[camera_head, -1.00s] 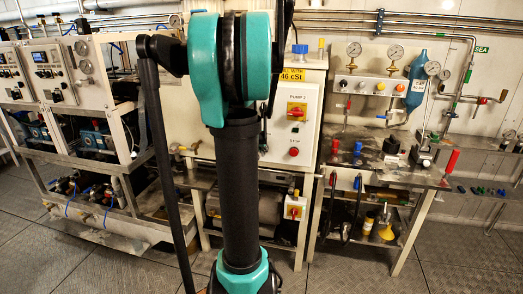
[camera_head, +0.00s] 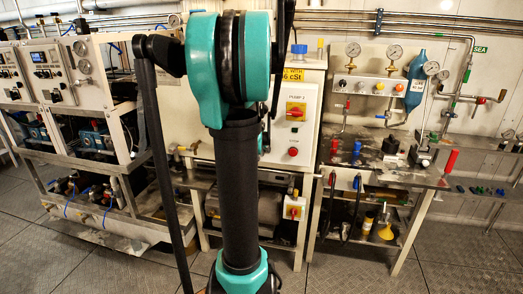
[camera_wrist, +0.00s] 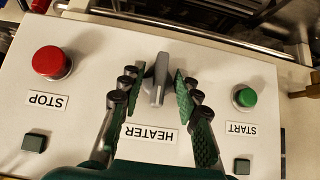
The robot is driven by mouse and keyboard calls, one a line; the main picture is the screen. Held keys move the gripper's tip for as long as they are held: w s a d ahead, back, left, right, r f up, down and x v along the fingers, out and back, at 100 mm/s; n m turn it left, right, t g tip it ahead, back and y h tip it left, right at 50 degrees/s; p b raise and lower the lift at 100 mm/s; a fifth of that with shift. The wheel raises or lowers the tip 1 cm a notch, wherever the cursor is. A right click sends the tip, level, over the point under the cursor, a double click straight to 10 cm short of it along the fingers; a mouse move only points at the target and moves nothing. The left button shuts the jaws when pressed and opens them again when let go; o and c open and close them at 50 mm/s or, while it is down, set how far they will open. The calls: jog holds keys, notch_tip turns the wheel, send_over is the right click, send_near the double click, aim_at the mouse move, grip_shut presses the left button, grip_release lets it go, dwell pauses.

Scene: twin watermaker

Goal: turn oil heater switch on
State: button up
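The heater switch (camera_wrist: 160,78) is a grey knob on a white panel. It shows in the wrist view above an upside-down "HEATER" label (camera_wrist: 150,133). Its handle runs nearly up and down in the picture. My gripper (camera_wrist: 158,74) is open, with one green padded finger on each side of the knob. Narrow gaps seem to show between the pads and the knob, but I cannot tell for sure whether either touches. In the head view my arm hides the gripper and the heater switch.
A red STOP button (camera_wrist: 52,63) lies left of my fingers and a green START button (camera_wrist: 245,97) right. In the head view, a pump cabinet (camera_head: 310,150) with a red-yellow switch stands behind my arm. A workbench (camera_head: 400,178) with gauges is at the right.

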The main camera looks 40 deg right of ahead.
jog(key=v, duration=1.2)
dwell(0.3)
dwell(0.4)
jog(key=s+a+f+n+y, duration=0.1)
jog(key=a+f+n+y, duration=0.1)
jog(key=a+f, duration=0.45)
jog(key=s+a+f+n+y, duration=0.15)
jog(key=a+f, duration=0.25)
jog(key=a, duration=0.6)
jog(key=s+a+f+n+g+y, duration=0.1)
jog(key=s+a+f+n, duration=0.2)
jog(key=s+a+f, duration=0.2)
jog(key=s+a+f+n+y, duration=0.2)
jog(key=s+a+f, duration=0.3)
jog(key=a, duration=0.5)
jog(key=shift+s+f+n+g, duration=0.3)
jog(key=shift+s+n+g, duration=0.1)
jog(key=shift+n, duration=0.35)
